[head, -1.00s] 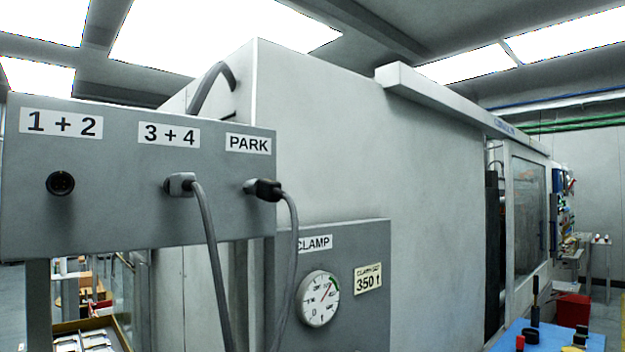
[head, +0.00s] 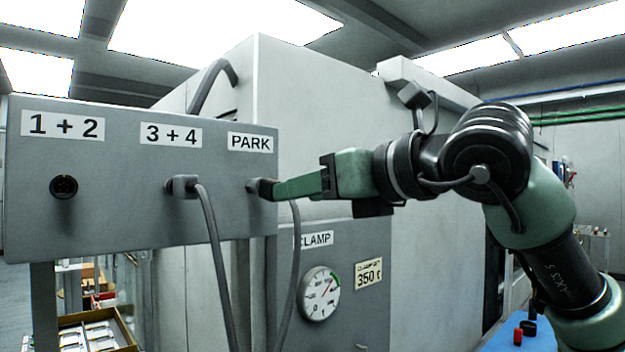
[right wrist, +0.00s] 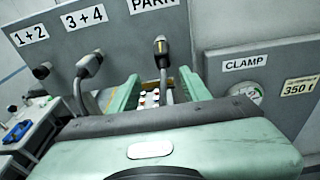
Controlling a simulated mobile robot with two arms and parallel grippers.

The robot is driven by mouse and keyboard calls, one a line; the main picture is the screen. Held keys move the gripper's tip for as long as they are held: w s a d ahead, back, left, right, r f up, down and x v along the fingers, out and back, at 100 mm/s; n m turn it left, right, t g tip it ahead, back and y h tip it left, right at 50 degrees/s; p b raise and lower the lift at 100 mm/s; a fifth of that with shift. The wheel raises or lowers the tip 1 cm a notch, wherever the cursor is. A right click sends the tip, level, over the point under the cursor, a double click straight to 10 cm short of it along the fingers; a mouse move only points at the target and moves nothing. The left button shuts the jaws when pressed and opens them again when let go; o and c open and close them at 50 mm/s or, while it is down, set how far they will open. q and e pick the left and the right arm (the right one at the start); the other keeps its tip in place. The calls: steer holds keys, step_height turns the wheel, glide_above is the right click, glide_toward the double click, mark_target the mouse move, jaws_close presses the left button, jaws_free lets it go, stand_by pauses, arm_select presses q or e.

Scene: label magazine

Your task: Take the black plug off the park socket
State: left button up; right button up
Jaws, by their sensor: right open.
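The black plug (head: 262,187) sits in the park socket under the PARK label (head: 250,142), at the right end of the grey socket panel (head: 110,225). Its grey cable (head: 296,240) hangs down. My right gripper (head: 279,189) reaches in from the right, its fingertips at the plug and partly covering it. In the right wrist view, the plug (right wrist: 161,46) shows just beyond the open fingers (right wrist: 158,77), with its cable running down between them. I cannot tell whether the fingers touch it. My left gripper is not in view.
A grey plug (head: 183,185) with a hanging cable sits in the 3 + 4 socket, close to the left. The 1 + 2 socket (head: 64,187) is empty. The clamp panel with its gauge (head: 320,293) lies below right. A large machine housing (head: 330,110) stands behind.

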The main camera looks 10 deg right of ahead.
steer(key=shift+t, duration=0.3)
steer(key=p+x, duration=0.1)
steer(key=x, duration=0.1)
steer(key=p+x, duration=0.1)
steer(key=x, duration=0.1)
steer(key=r+p+x, duration=0.1)
steer(key=p+x, duration=0.1)
steer(key=shift+w, duration=0.25)
steer(key=shift+w+a+f, duration=0.2)
steer(key=shift+w+a, duration=0.05)
steer(key=shift+w, duration=0.1)
jaws_close()
steer(key=shift+s+d, duration=0.1)
